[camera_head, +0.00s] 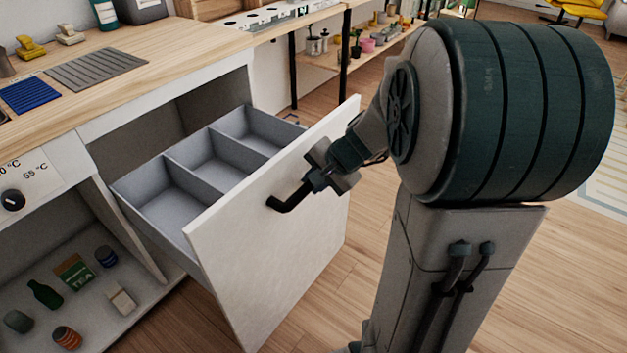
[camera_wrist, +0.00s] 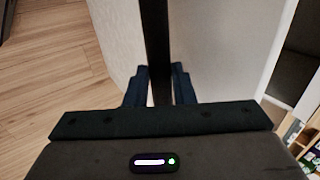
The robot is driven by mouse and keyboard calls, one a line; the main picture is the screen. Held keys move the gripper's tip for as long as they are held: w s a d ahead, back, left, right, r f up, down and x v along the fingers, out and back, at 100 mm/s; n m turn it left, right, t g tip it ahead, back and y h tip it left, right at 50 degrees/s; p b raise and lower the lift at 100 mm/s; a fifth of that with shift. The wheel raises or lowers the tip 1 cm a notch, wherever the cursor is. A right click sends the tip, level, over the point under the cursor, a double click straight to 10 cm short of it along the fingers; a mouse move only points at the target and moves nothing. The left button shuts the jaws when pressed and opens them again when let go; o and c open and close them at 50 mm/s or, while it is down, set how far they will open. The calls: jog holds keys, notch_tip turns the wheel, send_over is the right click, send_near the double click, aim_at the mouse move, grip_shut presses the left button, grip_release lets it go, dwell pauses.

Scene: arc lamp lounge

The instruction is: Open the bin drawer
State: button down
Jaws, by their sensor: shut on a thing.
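The bin drawer (camera_head: 270,230) has a tall white front and stands pulled well out of the counter. Inside it is a grey tray (camera_head: 178,205) split into three compartments, which look empty. A dark bar handle (camera_head: 284,203) runs across the upper part of the front. My gripper (camera_head: 314,182) is at the handle, on the outer side of the front. In the wrist view the dark handle bar (camera_wrist: 157,50) passes between the two fingers of my gripper (camera_wrist: 159,85), which are shut on it.
The wooden countertop (camera_head: 150,75) holds a grey ribbed mat (camera_head: 95,68) and a blue mat (camera_head: 30,96). Left of the drawer, an open lower shelf (camera_head: 95,320) holds several small items, including a green bottle (camera_head: 45,294). Wooden floor (camera_head: 365,250) lies open in front of the drawer.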

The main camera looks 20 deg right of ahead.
jog(key=c, duration=1.2)
grip_release()
jog(key=shift+c, duration=0.2)
jog(key=shift+r, duration=0.1)
jog(key=p+v, duration=0.4)
jog(key=v, duration=0.9)
jog(key=shift+s+r, duration=0.15)
jog(key=shift+r, duration=0.15)
jog(key=shift+d, duration=0.1)
jog(key=s+a+r+n+g+h+p, duration=0.1)
jog(key=s+a+r+n+p, duration=0.3)
jog(key=r+p, duration=0.5)
jog(key=s+a+r+n+g+h+p, duration=0.1)
jog(key=s+a+r+n+h+p, duration=0.2)
jog(key=s+r+n+p, duration=0.3)
notch_tip(320, 180, up, 3)
jog(key=s+a+p, duration=0.1)
jog(key=p, duration=0.5)
jog(key=shift+a+r+n+g, duration=0.25)
jog(key=shift+a+n+g, duration=0.1)
jog(key=shift+n+g, duration=0.05)
